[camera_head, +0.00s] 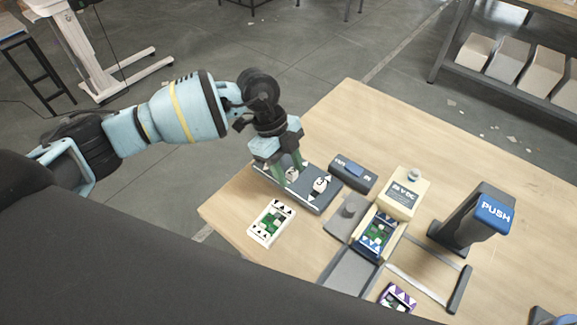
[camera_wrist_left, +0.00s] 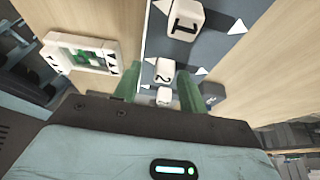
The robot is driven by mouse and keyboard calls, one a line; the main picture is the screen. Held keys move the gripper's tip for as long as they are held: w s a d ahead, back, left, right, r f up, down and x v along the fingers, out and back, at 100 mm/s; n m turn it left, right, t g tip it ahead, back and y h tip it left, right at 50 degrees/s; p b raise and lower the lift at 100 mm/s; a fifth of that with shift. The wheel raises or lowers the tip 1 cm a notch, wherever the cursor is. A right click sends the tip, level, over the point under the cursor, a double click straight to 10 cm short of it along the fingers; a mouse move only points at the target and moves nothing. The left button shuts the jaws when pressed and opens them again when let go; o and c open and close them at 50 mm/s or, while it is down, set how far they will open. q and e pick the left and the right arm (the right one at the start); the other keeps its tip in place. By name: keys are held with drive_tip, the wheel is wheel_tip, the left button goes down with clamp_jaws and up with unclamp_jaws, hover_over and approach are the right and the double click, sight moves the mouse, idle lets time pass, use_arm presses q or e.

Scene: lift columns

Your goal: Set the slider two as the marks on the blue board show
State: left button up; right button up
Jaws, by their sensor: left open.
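The dark slider panel (camera_head: 310,205) lies at the table's left edge. In the left wrist view it carries white numbered knobs: slider one (camera_wrist_left: 185,20), slider two (camera_wrist_left: 164,71) and, nearest the wrist, a third (camera_wrist_left: 164,97). White triangles mark the tracks. My left gripper (camera_head: 284,172) points down over the panel. Its green fingers (camera_wrist_left: 158,78) are open, one on each side of slider two in the picture; I cannot tell whether they touch it. The blue board (camera_head: 377,233), with white triangles and a green middle, sits in a cream holder. My right gripper is not in view.
A white-framed board (camera_head: 271,223) lies left of the holder (camera_head: 402,195), and a purple board (camera_head: 398,297) lies at the front. A dark box (camera_head: 353,174) stands behind the panel. A dark stand with a blue PUSH top (camera_head: 494,214) rises at the right. The back of the table is clear.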

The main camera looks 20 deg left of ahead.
use_arm(q)
drive_tip(key=s+v, duration=0.1)
drive_tip(key=v, duration=0.6)
drive_tip(key=shift+w+r, duration=0.4)
drive_tip(key=shift+w, duration=0.05)
drive_tip(key=shift+a, duration=0.15)
